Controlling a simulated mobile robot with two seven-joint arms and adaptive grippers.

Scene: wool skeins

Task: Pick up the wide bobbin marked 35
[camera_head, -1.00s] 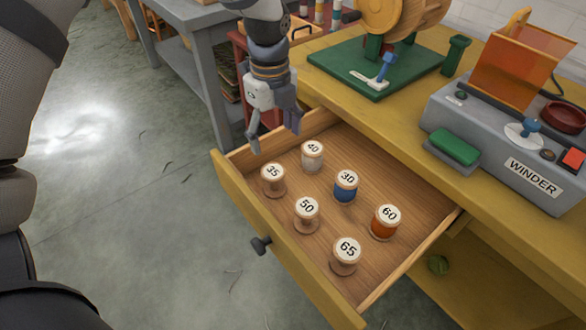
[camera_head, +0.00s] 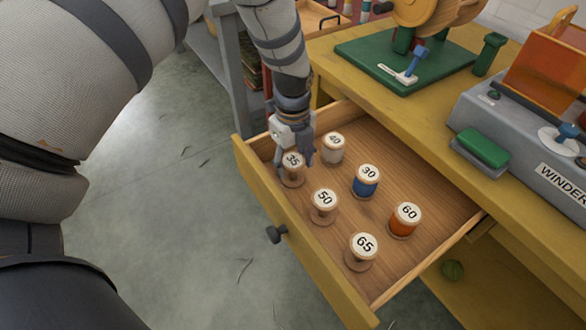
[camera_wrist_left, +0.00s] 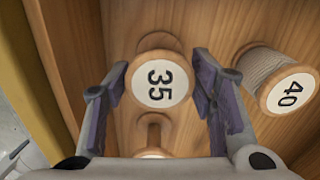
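The bobbin marked 35 (camera_head: 292,172) stands upright at the near left corner of the open drawer (camera_head: 430,250). Its bare wooden body and white top label show in the head view. In the left wrist view the 35 bobbin (camera_wrist_left: 160,85) lies between my fingers. My left gripper (camera_head: 293,160) is open, its two fingers on either side of the bobbin's top. In the left wrist view the left gripper (camera_wrist_left: 160,95) shows gaps between fingers and bobbin, clearest on the right. My right gripper is not in view.
The 40 bobbin (camera_head: 333,147) stands close by, also in the left wrist view (camera_wrist_left: 280,85). Bobbins 30 (camera_head: 366,180), 50 (camera_head: 324,204), 60 (camera_head: 404,219) and 65 (camera_head: 362,250) stand farther off. The drawer's front wall (camera_head: 300,235) is close to the left gripper.

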